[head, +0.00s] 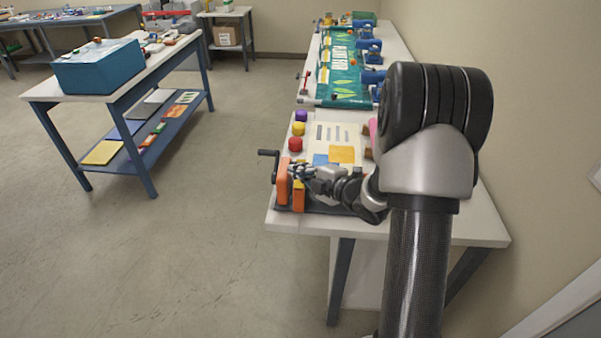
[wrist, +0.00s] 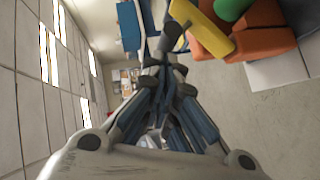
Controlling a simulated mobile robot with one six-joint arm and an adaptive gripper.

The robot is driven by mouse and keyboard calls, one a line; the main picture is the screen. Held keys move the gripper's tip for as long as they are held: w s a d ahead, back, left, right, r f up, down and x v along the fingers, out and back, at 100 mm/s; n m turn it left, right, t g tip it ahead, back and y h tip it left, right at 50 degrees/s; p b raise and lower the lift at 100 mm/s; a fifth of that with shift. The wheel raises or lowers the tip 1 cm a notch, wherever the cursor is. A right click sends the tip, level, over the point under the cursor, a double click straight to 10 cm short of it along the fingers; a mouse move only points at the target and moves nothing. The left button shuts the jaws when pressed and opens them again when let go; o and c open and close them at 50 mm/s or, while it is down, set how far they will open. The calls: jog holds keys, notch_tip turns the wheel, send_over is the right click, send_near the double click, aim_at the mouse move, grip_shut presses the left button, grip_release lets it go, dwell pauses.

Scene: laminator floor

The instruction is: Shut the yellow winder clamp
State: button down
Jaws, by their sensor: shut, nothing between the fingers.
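The winder (head: 283,182) has orange blocks and a dark crank, and stands at the near left corner of the long white bench. Its yellow clamp (head: 298,186) is a narrow bar against the orange, partly hidden by my gripper. In the wrist view the yellow clamp (wrist: 205,30) lies slantwise beside the orange block (wrist: 262,40) and a green roll (wrist: 232,8). My gripper (head: 298,170) is shut and empty. Its tips (wrist: 172,38) are right beside the clamp's edge in the wrist view. I cannot tell whether they touch it.
Red (head: 295,144), yellow (head: 298,128) and purple (head: 301,115) round pieces stand behind the winder. A pale sheet with coloured patches (head: 338,140) lies beside them. A green banner (head: 342,65) lies farther back. Open floor is to the left, before a table with a blue box (head: 98,70).

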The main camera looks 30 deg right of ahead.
jog(key=shift+w+d+r+p, duration=0.15)
jog(key=shift+r+p, duration=0.05)
jog(key=shift+p, duration=0.45)
jog(key=shift+w, duration=0.1)
jog(key=shift+w+d+m+g+p, duration=0.15)
jog(key=shift+m+g+p, duration=0.2)
jog(key=shift+p, duration=0.3)
jog(key=w+g+p, duration=0.1)
jog(key=p, duration=0.3)
jog(key=d+r+m+g+p, duration=0.1)
jog(key=p, duration=0.2)
jog(key=shift+w+d+y+p, duration=0.1)
jog(key=shift+w+y+p, duration=0.25)
jog(key=shift+w+y, duration=0.05)
jog(key=p, duration=0.1)
jog(key=w+m+g+p, duration=0.1)
jog(key=p, duration=0.1)
jog(key=shift+d+f, duration=0.3)
jog(key=shift+d, duration=0.05)
jog(key=shift+w+d+f+p, duration=0.3)
jog(key=shift+w+f, duration=0.1)
jog(key=shift+w, duration=0.1)
jog(key=shift+r, duration=0.1)
